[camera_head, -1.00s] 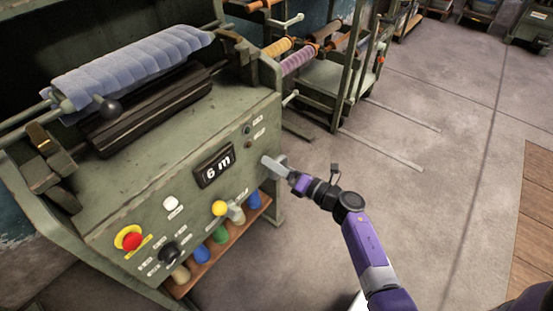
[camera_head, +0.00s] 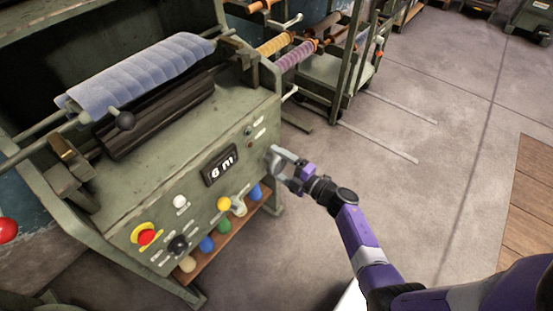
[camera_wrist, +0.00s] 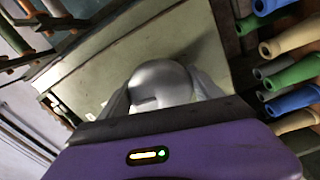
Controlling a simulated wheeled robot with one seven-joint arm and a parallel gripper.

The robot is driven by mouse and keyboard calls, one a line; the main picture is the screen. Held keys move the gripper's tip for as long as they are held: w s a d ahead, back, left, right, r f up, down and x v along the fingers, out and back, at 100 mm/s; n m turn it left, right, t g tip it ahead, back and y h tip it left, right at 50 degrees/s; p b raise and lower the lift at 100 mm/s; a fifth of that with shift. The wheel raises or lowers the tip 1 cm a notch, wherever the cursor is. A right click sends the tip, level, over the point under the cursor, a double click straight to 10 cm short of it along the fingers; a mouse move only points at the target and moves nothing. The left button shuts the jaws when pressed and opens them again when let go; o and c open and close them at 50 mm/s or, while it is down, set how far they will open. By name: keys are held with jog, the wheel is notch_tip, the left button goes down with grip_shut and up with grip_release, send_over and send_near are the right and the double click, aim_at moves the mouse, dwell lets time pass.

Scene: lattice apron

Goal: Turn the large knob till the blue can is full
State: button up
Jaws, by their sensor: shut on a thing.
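A pale grey rounded knob (camera_wrist: 162,82) sits between my gripper's two grey fingers in the wrist view. My gripper (camera_head: 279,162) is at the right end of the green machine's front panel in the head view, shut on this knob. The fingers hide much of the knob there. No blue can is clearly seen. Blue cone-like pieces (camera_head: 206,243) stand among other coloured ones on a wooden shelf below the panel. The panel's display (camera_head: 220,167) reads "6 m".
The panel also carries a red button (camera_head: 147,236), a black knob (camera_head: 178,244) and a yellow knob (camera_head: 224,204). A blue padded roll (camera_head: 140,75) lies on top. A rack with spools (camera_head: 295,55) stands behind.

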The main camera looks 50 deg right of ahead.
aim_at(282, 166)
jog(key=shift+f+m+p, duration=0.1)
jog(key=shift+m+p, duration=0.55)
jog(key=shift+m, duration=1.55)
jog(key=o, duration=1.4)
jog(key=shift+s+d, duration=0.15)
jog(key=shift+s, duration=3.8)
